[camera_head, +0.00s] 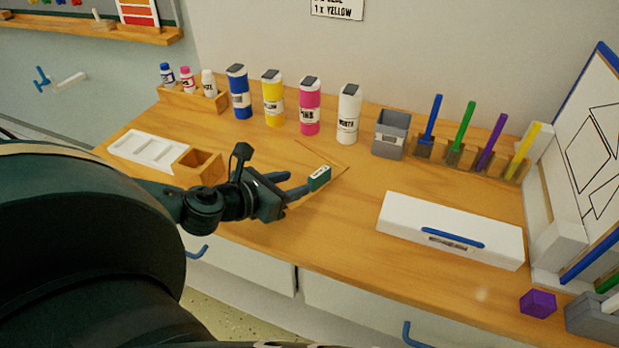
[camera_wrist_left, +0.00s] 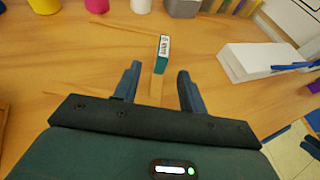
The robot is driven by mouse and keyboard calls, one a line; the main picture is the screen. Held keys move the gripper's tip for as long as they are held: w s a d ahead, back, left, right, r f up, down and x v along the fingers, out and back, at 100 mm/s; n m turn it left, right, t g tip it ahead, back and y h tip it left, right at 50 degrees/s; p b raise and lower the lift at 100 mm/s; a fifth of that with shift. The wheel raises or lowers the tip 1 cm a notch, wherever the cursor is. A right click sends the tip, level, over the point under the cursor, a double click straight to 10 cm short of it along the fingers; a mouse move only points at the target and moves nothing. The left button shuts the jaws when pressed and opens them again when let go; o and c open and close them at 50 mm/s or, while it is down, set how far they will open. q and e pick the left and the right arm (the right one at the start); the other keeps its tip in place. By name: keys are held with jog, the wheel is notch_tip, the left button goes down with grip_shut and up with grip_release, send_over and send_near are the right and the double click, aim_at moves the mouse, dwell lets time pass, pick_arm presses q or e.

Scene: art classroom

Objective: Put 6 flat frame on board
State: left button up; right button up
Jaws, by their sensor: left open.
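A teal block with a white label (camera_head: 319,177) stands just beyond the fingertips of my left gripper (camera_head: 292,184). In the left wrist view the labelled block (camera_wrist_left: 162,54) lies ahead, between the lines of my two spread fingers (camera_wrist_left: 159,73). A pale wooden piece (camera_wrist_left: 156,88) runs from it toward the gap. Thin wooden strips (camera_head: 322,154) lie on the table around it and look like part of a flat frame. My gripper is open, and no finger clearly touches the block. A white board with black outlines (camera_head: 596,148) leans at the right. My right gripper is out of view.
Paint bottles (camera_head: 309,108) and a grey cup (camera_head: 390,135) line the back, with upright coloured markers (camera_head: 460,135) to the right. A white box with a blue handle (camera_head: 450,222) sits front right. A white palette (camera_head: 148,150) lies left. The table's middle is mostly clear.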

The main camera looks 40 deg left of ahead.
aim_at(325, 174)
pick_arm(q)
jog(key=x, duration=0.4)
jog(key=shift+w, duration=0.4)
jog(key=shift+d+x, duration=0.15)
jog(key=shift+x, duration=1.45)
jog(key=shift+d+x, duration=0.2)
jog(key=shift+x, duration=1.35)
jog(key=shift+c, duration=0.4)
jog(key=shift+r, duration=0.1)
grip_shut()
